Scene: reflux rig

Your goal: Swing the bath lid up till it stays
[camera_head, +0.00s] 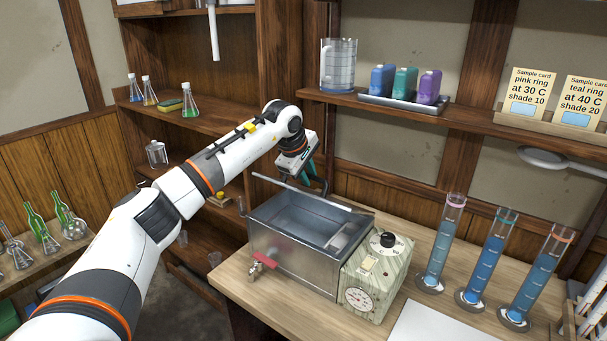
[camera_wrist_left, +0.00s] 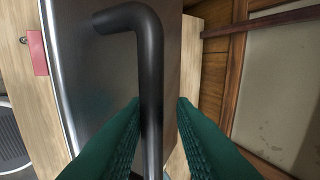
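The metal bath (camera_head: 290,257) stands on the bench, and its inside shows from above. The lid (camera_head: 300,190) shows as a thin pale strip above the bath's back part, raised and seen nearly edge-on; its exact angle is hard to tell. My left gripper (camera_head: 314,181) is behind the lid strip, pointing down. In the left wrist view, the black bar handle (camera_wrist_left: 151,90) on the grey metal lid runs between my two green fingers (camera_wrist_left: 158,102). A gap shows at the right finger; the left finger lies close to the bar, contact unclear. My right gripper is out of view.
A control box (camera_head: 375,275) with a dial and knob adjoins the bath's right side. A red-handled tap (camera_head: 262,262) juts from its front. Several blue-filled cylinders (camera_head: 484,270) stand to the right. A shelf (camera_head: 420,110) with a jug and bottles hangs above the back.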

